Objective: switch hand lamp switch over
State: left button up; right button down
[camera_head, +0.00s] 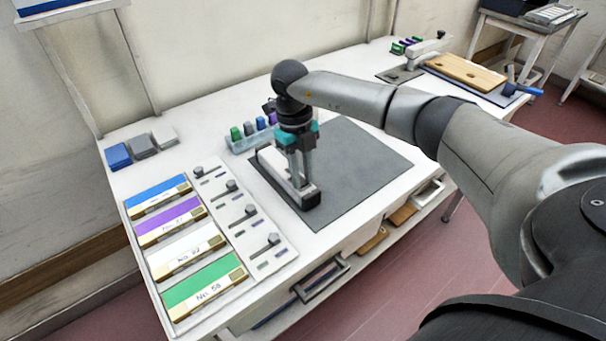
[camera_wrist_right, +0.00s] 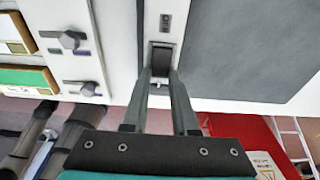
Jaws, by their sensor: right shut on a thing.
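A hand lamp (camera_head: 275,169), a long white body with a dark block at its near end, lies on the grey mat. My right gripper (camera_head: 299,183) points down over the near end and is shut on it. In the right wrist view, the fingertips (camera_wrist_right: 159,72) sit on either side of the dark end block. A small dark plate (camera_wrist_right: 165,22) with light marks shows on the lamp's white body, apart from the fingers; I cannot tell which way any switch is set. My left gripper is not in view.
A panel with several grey levers (camera_head: 249,211) stands left of the mat (camera_head: 362,160), beside coloured numbered plates (camera_head: 203,286). A clear rack (camera_head: 238,145) with coloured blocks stands behind the lamp. The mat's right part is clear. A wooden board (camera_head: 465,72) lies at the far end.

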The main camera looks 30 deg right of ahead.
jog(key=shift+w+g, duration=0.2)
jog(key=shift+g, duration=0.3)
jog(key=shift+r+b, duration=0.1)
jog(key=shift+b, duration=0.2)
jog(key=c, duration=0.7)
grip_release()
jog(key=p+v, duration=0.1)
jog(key=v, duration=1.4)
jog(key=shift+w, duration=0.15)
